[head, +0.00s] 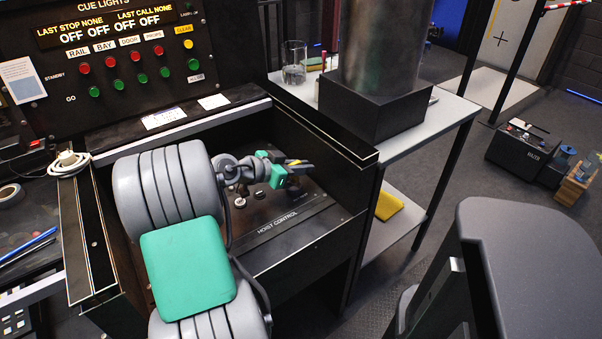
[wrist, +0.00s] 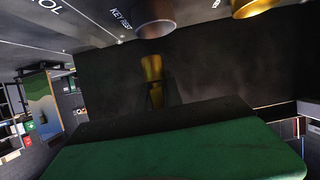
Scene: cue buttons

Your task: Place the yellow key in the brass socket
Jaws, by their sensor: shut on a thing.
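My gripper (head: 302,168) is over the hoist control panel in the head view, its dark fingers shut on the yellow key (head: 294,162). In the wrist view the key (wrist: 152,68) shows as a small yellow piece between the dark fingers, partly hidden by them. The brass socket (wrist: 250,9) is a gold-coloured round part at the top edge of the wrist view, cut off by the frame. It is apart from the key, up and to the right of it in that picture. I cannot make the socket out in the head view.
A brown round part (wrist: 153,18) stands by the "KEY REST" lettering in the wrist view. The hoist control panel (head: 262,240) lies in a dark, walled recess. A big metal cylinder on a black block (head: 372,110) stands on the right-hand table.

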